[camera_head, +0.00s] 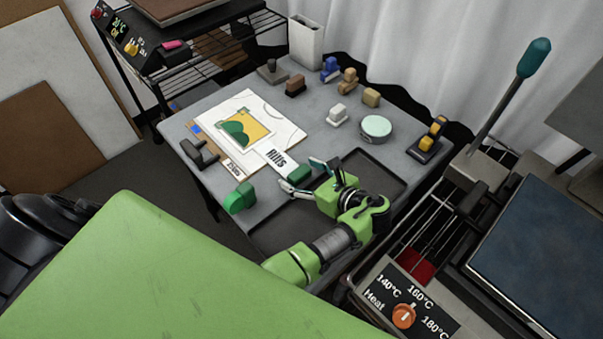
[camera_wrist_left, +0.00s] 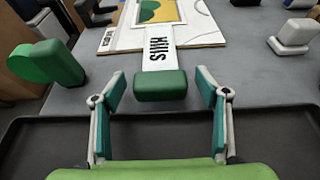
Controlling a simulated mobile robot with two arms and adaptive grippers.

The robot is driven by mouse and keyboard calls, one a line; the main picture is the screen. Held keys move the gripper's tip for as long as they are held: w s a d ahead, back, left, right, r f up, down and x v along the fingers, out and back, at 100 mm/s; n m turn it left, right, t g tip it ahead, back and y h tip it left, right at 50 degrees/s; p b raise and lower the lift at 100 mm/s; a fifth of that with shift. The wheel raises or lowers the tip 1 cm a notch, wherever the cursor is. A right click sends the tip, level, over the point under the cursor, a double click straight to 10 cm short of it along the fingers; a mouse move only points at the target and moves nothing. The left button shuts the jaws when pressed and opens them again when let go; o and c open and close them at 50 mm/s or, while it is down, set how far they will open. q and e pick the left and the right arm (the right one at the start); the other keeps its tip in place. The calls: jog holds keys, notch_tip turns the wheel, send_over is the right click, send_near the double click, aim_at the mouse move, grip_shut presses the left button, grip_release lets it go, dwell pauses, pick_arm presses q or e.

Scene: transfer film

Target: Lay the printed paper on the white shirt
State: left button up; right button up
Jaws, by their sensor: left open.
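The printed paper (camera_head: 257,130), with a yellow and green picture, lies over the white shirt (camera_head: 277,118) on a flat board (camera_head: 207,143). I cannot tell whether it is a separate sheet. A white strip (camera_head: 276,157) with black lettering runs from the print's near side past the board edge to a green block (camera_head: 299,173). In the left wrist view the green block (camera_wrist_left: 160,86) is at the strip's near end. My left gripper (camera_head: 303,175) is open, its fingertips either side of the block, short of it and not visibly touching. My right gripper is not in view.
A dark tray (camera_head: 372,167) lies under my left arm. A green rounded block (camera_head: 240,197) and a dark handled tool (camera_head: 199,152) stand at the left. A round tin (camera_head: 376,127) and several small blocks stand further back. A heat press (camera_head: 540,250) is at right.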

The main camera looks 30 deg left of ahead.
pick_arm(q)
notch_tip(320, 180, up, 10)
dwell(0.5)
